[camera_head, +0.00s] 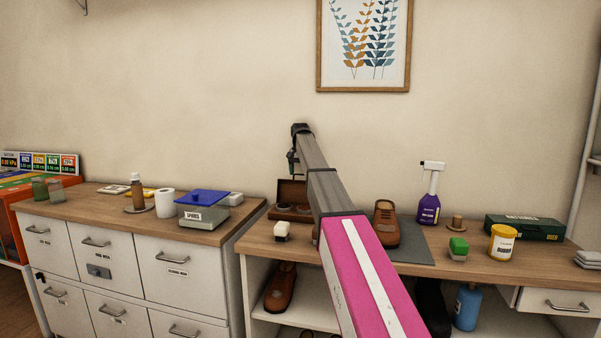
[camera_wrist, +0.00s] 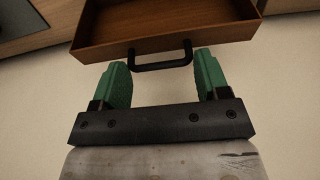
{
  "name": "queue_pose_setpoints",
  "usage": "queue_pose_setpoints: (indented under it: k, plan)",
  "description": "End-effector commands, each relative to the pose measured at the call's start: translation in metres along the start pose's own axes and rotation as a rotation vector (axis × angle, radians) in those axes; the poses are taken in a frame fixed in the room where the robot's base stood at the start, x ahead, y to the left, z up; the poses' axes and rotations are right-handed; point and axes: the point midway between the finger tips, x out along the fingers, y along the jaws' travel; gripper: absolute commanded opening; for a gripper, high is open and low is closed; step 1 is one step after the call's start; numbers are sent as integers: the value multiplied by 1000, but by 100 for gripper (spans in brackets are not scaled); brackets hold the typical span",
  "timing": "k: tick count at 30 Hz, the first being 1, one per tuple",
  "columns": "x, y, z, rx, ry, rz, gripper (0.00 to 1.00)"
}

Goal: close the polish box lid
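The polish box (camera_head: 290,213) is a brown wooden box on the bench, with round tins inside. Its lid (camera_head: 292,190) stands open at the back, upright against the wall side. In the wrist view the lid (camera_wrist: 165,22) shows as a shallow brown tray shape with a black bar handle (camera_wrist: 161,65) on its near edge. My gripper (camera_wrist: 160,72) is open, its two green fingers wide apart, one towards each end of the handle. Contact with the handle cannot be told. In the head view my gripper (camera_head: 292,162) is small and partly hidden, just above the lid.
A white-and-dark brush (camera_head: 282,230) stands in front of the box. A brown shoe (camera_head: 386,225) on a grey mat (camera_head: 412,247), a purple spray bottle (camera_head: 429,198) and a green box (camera_head: 524,227) stand right. A drawer cabinet (camera_head: 130,265) is left.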

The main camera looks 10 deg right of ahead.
Motion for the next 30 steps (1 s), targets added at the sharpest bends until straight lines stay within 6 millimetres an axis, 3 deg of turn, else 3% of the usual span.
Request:
queue_pose_setpoints:
  k: [10, 30]
  plan:
    - [-2, 4, 11, 3, 47, 6, 26]
    - [-4, 6, 79, 4, 481, 8, 26]
